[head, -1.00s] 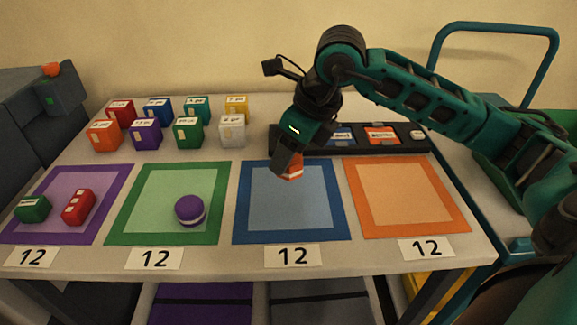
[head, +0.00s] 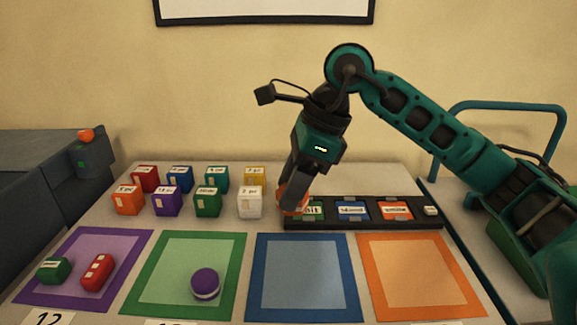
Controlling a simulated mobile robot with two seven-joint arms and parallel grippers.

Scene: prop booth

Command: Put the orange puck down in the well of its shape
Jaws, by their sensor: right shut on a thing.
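My right gripper (head: 293,190) is shut on the orange puck (head: 300,199), which has a white band in the earlier view. It holds the puck by the left end of the black tray (head: 370,222), in front of part of the green card there. The gripper fingers hide part of the puck, and I cannot tell whether it touches the tray. I cannot make out a well of the puck's shape. A purple puck (head: 205,280) with a white band rests on the green-framed mat (head: 150,285). My left gripper is not in view.
Several coloured boxes (head: 207,203) stand in two rows left of the gripper. A green box (head: 53,270) and a red box (head: 97,271) lie on the purple mat (head: 133,247). The blue mat (head: 305,275) and orange mat (head: 420,275) are empty.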

